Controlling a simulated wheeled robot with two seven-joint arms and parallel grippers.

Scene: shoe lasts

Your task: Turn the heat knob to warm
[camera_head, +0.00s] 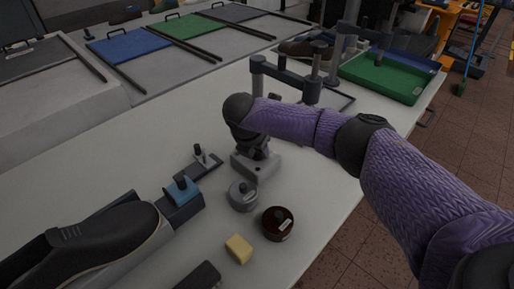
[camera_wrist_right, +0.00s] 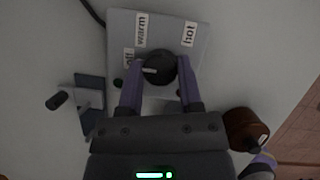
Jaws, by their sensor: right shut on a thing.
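The heat knob (camera_wrist_right: 160,69) is round and black, on a light grey plate (camera_wrist_right: 203,35) with labels reading "warm", "hot" and a partly covered one that seems to read "off". Its white pointer mark faces left, towards the partly covered label rather than the "warm" label (camera_wrist_right: 141,30). My right gripper (camera_wrist_right: 161,76) is shut on the knob, one finger on each side. In the head view my right gripper (camera_head: 254,152) is over the grey heat box (camera_head: 257,166) and hides the knob. My left gripper is out of view.
A grey round tin (camera_head: 243,196), a dark red-brown jar (camera_head: 278,223) and a yellow block (camera_head: 239,248) stand near the box. A small blue-and-dark clamp (camera_head: 183,191) and a black shoe (camera_head: 100,238) lie to the left. A green tray (camera_head: 388,77) is at the back right.

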